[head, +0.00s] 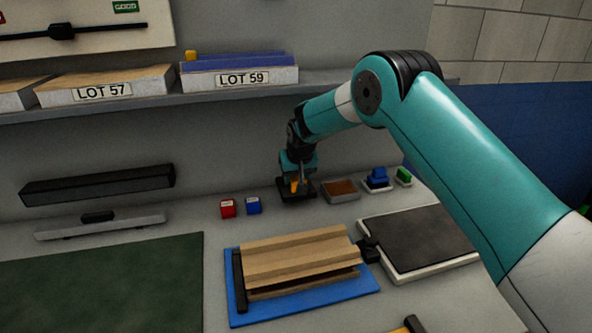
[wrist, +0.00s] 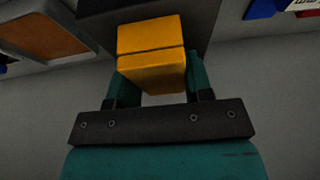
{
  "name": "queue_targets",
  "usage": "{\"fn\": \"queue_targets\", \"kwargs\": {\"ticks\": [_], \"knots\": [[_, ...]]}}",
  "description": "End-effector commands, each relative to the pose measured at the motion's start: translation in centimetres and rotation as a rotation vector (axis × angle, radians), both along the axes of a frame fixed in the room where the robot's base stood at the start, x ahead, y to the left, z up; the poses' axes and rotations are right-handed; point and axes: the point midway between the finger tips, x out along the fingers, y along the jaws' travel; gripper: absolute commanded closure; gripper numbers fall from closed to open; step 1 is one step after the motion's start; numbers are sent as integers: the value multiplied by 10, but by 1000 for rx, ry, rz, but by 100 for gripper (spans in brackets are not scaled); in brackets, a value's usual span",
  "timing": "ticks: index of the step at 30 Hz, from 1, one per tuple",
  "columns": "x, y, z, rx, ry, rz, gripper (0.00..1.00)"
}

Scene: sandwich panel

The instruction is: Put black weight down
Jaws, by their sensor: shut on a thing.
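The black weight (head: 287,195) is a dark, flat block with an orange-yellow handle. It is at the back of the bench, to the right of the small blue cube. In the wrist view, the dark body (wrist: 195,20) lies beyond the yellow handle (wrist: 150,55). My gripper (head: 297,180) points down over the weight and is shut on the handle. Its teal fingers show on both sides of the handle in the wrist view (wrist: 158,78). The weight's underside is hidden, so I cannot tell if it touches the bench.
A red cube (head: 227,208) and a blue cube (head: 253,206) stand to the left. A brown-topped tray (head: 340,190) is close on the right, then a blue block (head: 378,177) and a green block (head: 404,175). Wooden strips (head: 295,258) lie in front. A shelf (head: 235,98) overhangs behind.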

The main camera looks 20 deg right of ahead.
Motion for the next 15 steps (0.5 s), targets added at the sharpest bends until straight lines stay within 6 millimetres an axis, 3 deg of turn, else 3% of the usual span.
{"fn": "queue_targets", "kwargs": {"ticks": [9, 15], "knots": [[2, 1, -27, 1, -7, 0, 100], [2, 1, -29, 2, -9, 1, 100]]}}
